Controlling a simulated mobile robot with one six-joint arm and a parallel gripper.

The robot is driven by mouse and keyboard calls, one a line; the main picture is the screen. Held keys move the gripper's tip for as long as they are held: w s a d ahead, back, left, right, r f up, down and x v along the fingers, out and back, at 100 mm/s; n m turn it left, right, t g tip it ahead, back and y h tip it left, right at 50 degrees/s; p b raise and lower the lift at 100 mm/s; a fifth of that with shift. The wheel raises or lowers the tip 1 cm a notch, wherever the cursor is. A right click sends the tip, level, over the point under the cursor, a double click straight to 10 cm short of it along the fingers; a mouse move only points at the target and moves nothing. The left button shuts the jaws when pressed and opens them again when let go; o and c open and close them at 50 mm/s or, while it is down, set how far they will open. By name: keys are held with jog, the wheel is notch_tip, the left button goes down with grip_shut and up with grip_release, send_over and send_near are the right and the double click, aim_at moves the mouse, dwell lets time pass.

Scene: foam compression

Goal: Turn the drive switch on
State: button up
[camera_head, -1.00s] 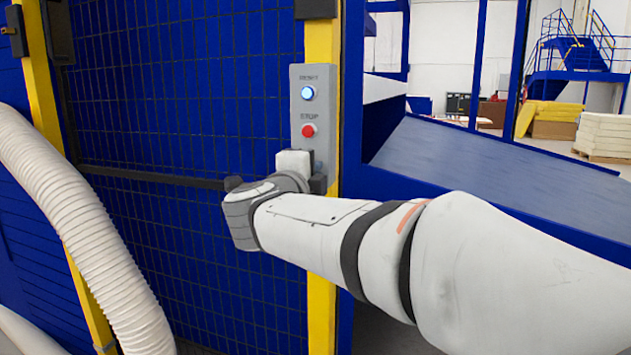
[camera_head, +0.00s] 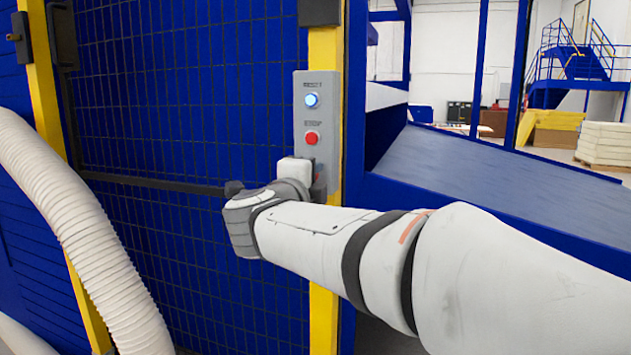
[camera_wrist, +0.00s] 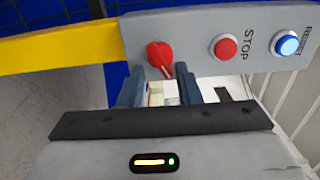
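The drive switch is a red rotary knob (camera_wrist: 159,54) at the end of a grey control panel (camera_wrist: 195,20) in the wrist view. A thin red pointer on it slants toward my gripper. My gripper (camera_wrist: 161,72) has its two dark fingers apart, with the tips at the knob's near edge, one on each side. I cannot tell whether they touch it. In the head view the panel (camera_head: 303,125) is on a yellow post, and my wrist hides the switch.
A red STOP button (camera_wrist: 225,46) and a lit blue RESET button (camera_wrist: 287,43) are on the same panel, beside the switch. A blue mesh fence (camera_head: 180,120) is left of the yellow post (camera_head: 323,300). A sloped grey conveyor (camera_head: 470,165) is on the right.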

jog(key=shift+s, duration=0.1)
jog(key=v, duration=0.7)
jog(key=shift+s, duration=0.3)
jog(key=shift+r, duration=0.1)
